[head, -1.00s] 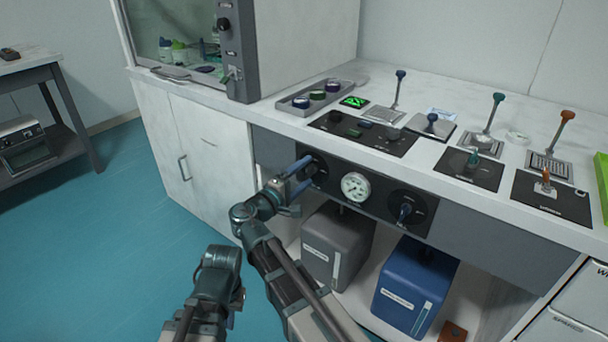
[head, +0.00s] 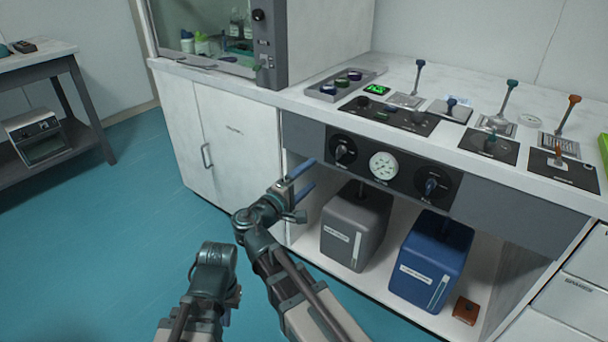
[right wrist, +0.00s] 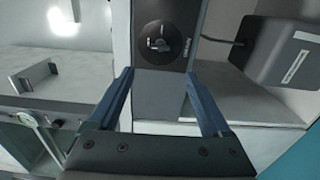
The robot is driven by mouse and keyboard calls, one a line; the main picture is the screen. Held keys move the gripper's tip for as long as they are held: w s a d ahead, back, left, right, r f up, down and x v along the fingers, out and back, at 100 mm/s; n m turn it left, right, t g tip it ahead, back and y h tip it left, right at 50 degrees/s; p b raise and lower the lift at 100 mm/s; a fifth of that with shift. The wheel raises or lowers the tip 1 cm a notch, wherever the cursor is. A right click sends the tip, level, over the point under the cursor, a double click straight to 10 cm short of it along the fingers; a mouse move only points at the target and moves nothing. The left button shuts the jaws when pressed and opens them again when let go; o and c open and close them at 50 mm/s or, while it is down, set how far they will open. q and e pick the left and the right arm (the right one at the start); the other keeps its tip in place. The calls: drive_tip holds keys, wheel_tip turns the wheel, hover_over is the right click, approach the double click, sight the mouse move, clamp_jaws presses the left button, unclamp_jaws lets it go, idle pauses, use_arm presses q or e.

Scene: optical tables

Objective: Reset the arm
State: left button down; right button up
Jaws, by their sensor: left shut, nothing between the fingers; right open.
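My right gripper (head: 308,174) is open and empty, its two blue fingers pointing at the dark front panel (head: 362,168) under the bench top. It stands short of the left black knob (head: 343,150), apart from it. In the right wrist view the open fingers (right wrist: 159,73) lie on either side below that knob (right wrist: 160,42), with nothing between them. My left gripper (head: 216,266) is low at the left, over the floor, away from the bench. It is shut and holds nothing; its fingers are mostly hidden.
A grey box (head: 354,233) and a blue box (head: 430,262) stand on the shelf below. Upright levers stand on the bench (head: 400,68). The floor at left is clear.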

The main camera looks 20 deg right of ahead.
use_arm(q)
drive_tip(key=shift+s+a, duration=0.1)
drive_tip(key=shift+a, duration=0.15)
